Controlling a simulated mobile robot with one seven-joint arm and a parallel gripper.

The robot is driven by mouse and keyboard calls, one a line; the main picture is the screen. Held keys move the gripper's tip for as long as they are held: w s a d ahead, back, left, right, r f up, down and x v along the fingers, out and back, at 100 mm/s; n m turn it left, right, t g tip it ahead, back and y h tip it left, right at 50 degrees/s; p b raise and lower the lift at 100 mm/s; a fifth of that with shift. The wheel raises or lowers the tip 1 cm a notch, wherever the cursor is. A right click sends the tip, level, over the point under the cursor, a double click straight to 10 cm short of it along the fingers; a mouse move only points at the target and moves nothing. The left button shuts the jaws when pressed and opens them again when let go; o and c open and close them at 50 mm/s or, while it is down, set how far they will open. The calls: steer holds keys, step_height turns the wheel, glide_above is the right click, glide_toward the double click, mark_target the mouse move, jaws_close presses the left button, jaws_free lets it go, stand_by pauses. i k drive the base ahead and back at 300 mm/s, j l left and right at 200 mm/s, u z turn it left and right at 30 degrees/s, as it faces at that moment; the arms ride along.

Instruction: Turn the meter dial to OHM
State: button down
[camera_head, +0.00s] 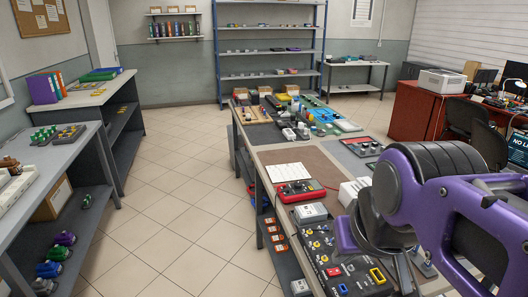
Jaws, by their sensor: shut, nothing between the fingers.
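A red device with dark round parts on its face (300,191) lies on the long middle table; it may be the meter. Its dial setting and any OHM mark are too small to read. My purple and dark grey arm (437,195) comes in from the right, in front of and to the right of the red device, apart from it in the picture. My gripper's fingers are not visible; the arm's end is hidden behind its own links.
A black panel (322,240) with yellow and red parts and a light grey box (309,212) sit near the red device. A white sheet (288,172) lies behind it. Several boards and small parts crowd the table's far end. The tiled floor (190,190) to the left is clear.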

mark_target(298, 186)
steer(key=j+z, duration=0.2)
steer(key=j, duration=0.25)
steer(key=k+j+z, duration=0.2)
steer(key=j, duration=0.2)
steer(key=j+z, duration=0.2)
steer(key=j, duration=0.2)
steer(key=i+j+z, duration=0.2)
steer(key=j, duration=0.2)
steer(key=j+z, duration=0.25)
steer(key=i+j+z, duration=0.2)
steer(key=j, duration=0.2)
steer(key=i+j+z, duration=0.15)
steer(key=j, duration=0.2)
steer(key=i+j+z, duration=0.2)
steer(key=j, duration=0.25)
steer(key=j+z, duration=0.15)
steer(key=j, duration=0.25)
steer(key=i+j+z, duration=0.2)
steer(key=j, duration=0.15)
steer(key=j+z, duration=0.2)
steer(key=j, duration=0.2)
steer(key=i+j+z, duration=0.1)
steer(key=j+z, duration=0.25)
steer(key=i+j+z, duration=0.1)
steer(key=j+z, duration=0.25)
